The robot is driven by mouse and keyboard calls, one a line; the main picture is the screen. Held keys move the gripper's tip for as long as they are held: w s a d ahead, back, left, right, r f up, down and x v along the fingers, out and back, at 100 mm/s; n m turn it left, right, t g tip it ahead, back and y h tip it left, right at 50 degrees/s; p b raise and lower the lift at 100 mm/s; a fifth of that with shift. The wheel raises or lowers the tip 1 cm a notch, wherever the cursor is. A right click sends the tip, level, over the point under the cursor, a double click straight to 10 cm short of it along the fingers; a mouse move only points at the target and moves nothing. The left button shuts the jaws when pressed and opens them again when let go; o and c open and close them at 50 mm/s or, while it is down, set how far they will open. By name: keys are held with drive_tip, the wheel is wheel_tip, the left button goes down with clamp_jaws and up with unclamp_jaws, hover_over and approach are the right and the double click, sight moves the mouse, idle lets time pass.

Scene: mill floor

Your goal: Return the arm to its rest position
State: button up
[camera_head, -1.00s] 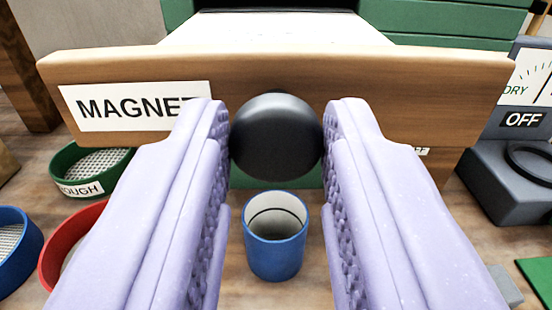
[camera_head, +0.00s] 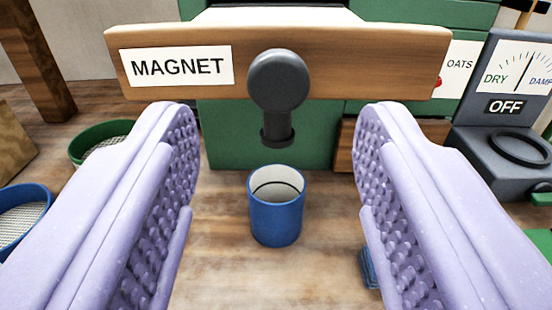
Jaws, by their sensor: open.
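My gripper (camera_head: 275,135) is open, with its two lavender, studded fingers wide apart and nothing between them. Beyond the fingertips, a dark round knob (camera_head: 279,80) on a short stem is on the wooden board labelled MAGNET (camera_head: 345,65). The knob is apart from both fingers. A blue cup (camera_head: 276,215) with a pale inside stands upright on the wooden surface below the knob, seen between the fingers and touched by neither.
A green machine (camera_head: 225,135) stands behind the board. A grey meter reading OFF (camera_head: 495,150) is at the right. A green-rimmed sieve (camera_head: 85,138) and a blue-rimmed sieve (camera_head: 10,240) are at the left. A blue object (camera_head: 368,268) is partly hidden by the right finger.

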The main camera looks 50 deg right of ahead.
drive_tip(key=v, duration=0.2)
drive_tip(key=shift+s+a, duration=0.3)
